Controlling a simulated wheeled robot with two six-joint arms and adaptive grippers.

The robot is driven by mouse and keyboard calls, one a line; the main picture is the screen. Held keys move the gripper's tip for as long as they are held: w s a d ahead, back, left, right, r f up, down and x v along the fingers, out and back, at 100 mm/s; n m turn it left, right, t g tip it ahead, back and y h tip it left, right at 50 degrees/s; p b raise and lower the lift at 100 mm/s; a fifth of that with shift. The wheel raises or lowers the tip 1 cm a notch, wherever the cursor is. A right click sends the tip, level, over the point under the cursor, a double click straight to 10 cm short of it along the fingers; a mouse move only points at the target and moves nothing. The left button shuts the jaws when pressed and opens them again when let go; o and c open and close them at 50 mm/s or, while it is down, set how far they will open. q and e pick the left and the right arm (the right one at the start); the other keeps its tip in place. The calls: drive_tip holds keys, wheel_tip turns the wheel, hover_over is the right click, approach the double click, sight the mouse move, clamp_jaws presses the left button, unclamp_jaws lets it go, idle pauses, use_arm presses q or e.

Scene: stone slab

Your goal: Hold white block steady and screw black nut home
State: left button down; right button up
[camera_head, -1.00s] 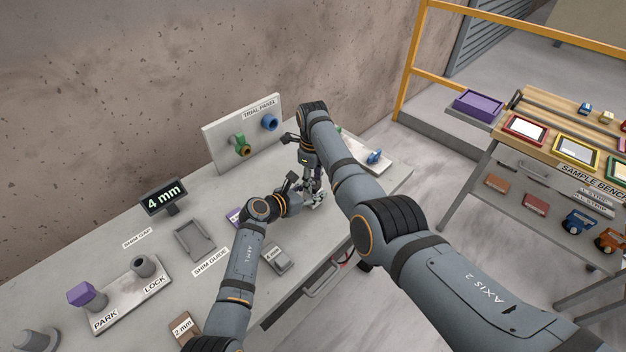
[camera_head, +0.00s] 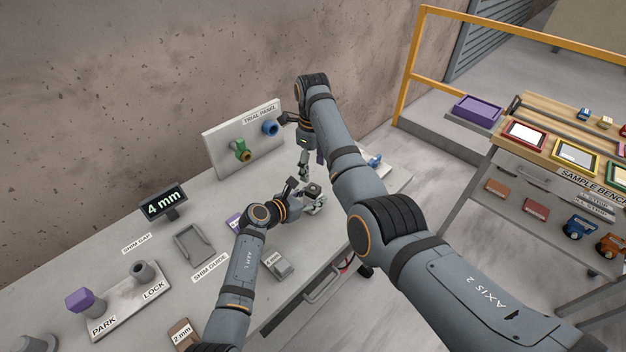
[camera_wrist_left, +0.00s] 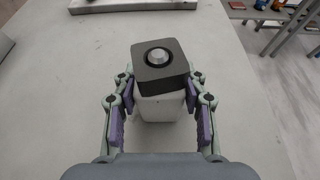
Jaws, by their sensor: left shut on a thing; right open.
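In the left wrist view the white block (camera_wrist_left: 160,107) stands upright on the slab, held between the purple pads of my left gripper (camera_wrist_left: 160,98). The square black nut (camera_wrist_left: 160,66) sits on top of the block, with a round metal stud end showing in its centre. In the head view the nut (camera_head: 312,188) shows small beside my left gripper (camera_head: 300,200). My right gripper (camera_head: 303,172) is open, pointing down above the nut and apart from it. Whether the nut touches the block all round cannot be told.
The trial panel (camera_head: 222,149) with green and blue fittings stands behind. The shim guide (camera_head: 193,242), the 4 mm display (camera_head: 163,201) and the park and lock board (camera_head: 125,295) are on the left. A grey block (camera_head: 278,265) lies near the front edge.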

drive_tip(key=shift+r, duration=1.95)
use_arm(q)
drive_tip(key=c, duration=0.7)
unclamp_jaws()
drive_tip(key=shift+o, duration=0.2)
drive_tip(key=shift+a, duration=0.1)
drive_tip(key=v, duration=1.1)
drive_tip(key=shift+s+r, duration=0.1)
drive_tip(key=shift+s+a+r, duration=0.15)
drive_tip(key=shift+s+a, duration=0.05)
drive_tip(key=shift+a, duration=0.05)
drive_tip(key=shift+r, duration=0.1)
use_arm(e)
drive_tip(key=shift+r, duration=0.1)
